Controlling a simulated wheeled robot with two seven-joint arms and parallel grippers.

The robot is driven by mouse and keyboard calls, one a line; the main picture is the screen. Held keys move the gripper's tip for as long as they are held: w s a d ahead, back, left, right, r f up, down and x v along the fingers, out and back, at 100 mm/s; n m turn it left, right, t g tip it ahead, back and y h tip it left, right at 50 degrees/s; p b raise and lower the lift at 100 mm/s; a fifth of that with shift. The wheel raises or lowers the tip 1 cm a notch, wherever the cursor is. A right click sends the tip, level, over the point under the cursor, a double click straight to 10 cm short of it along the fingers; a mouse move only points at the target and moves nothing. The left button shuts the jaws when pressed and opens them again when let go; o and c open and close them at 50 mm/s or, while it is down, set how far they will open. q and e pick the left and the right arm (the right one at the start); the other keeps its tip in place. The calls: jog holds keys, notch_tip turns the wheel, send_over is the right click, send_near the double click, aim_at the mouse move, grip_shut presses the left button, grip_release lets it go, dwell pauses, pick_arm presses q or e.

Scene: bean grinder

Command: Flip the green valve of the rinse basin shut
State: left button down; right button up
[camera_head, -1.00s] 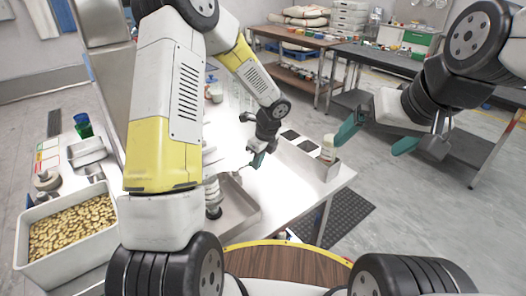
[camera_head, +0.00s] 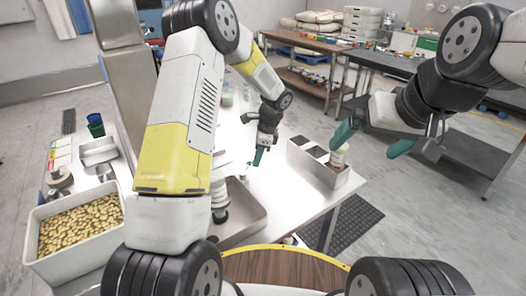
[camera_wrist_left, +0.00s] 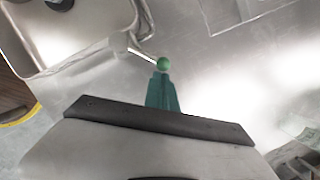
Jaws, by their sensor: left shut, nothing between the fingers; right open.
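The rinse basin (camera_head: 252,225) is a steel sink set in the worktop, partly hidden by my left arm. In the left wrist view, its rim (camera_wrist_left: 138,22) shows at the upper left. The valve is a thin pale lever (camera_wrist_left: 142,54) ending in a green ball (camera_wrist_left: 163,63), pointing from the basin side toward my fingers. My left gripper (camera_head: 257,158) is shut over the worktop behind the basin. In the wrist view its teal fingertips (camera_wrist_left: 162,74) are right at the green ball; I cannot tell whether they touch. My right gripper (camera_head: 372,141) is open and empty, out to the right.
A bin of beans (camera_head: 80,225) stands at the left, near metal trays (camera_head: 100,152) and a green cup (camera_head: 96,125). The worktop between left gripper and holder is clear.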

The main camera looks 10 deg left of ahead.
pick_arm(q)
jog(key=a+n, duration=0.2)
jog(key=shift+w+n+g, duration=0.4)
jog(key=a+n, duration=0.1)
jog(key=n, duration=0.1)
jog(key=shift+w+a+n+g, duration=0.15)
jog(key=shift+a+n+g, duration=0.15)
jog(key=shift+a+n, duration=0.1)
jog(key=shift+s+a+n+g+h, duration=0.15)
jog(key=shift+a+n+h, duration=0.15)
jog(key=shift+a+n, duration=0.6)
jog(key=shift+s+a+n+g+h, duration=0.15)
jog(key=shift+a+n+h, duration=0.25)
jog(key=shift+n, duration=0.9)
jog(key=shift+a, duration=0.15)
jog(key=v, duration=0.8)
jog(key=shift+f, duration=0.15)
